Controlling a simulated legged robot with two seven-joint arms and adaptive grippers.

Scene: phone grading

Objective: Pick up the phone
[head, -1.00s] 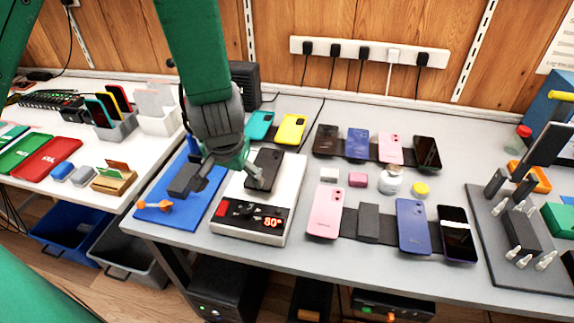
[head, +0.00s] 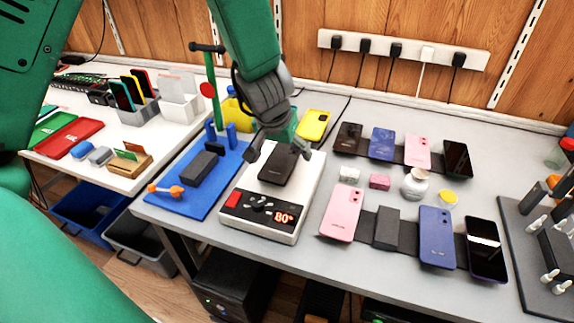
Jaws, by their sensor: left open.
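A dark phone (head: 277,168) lies on the white top of a heating plate (head: 309,185) whose red display reads 80°. My left gripper (head: 279,153) is open over the phone's far end, with one finger on each side of it. Whether the fingers touch the phone cannot be told. The gripper's palm hides the area just behind the phone. My right gripper is not in view.
A blue mat (head: 182,208) with a dark block (head: 199,168) and an orange tool (head: 166,191) lies left of the plate. Several phones lie in two rows to the right, with a small jar (head: 415,184) between. A yellow phone (head: 313,125) lies behind the plate.

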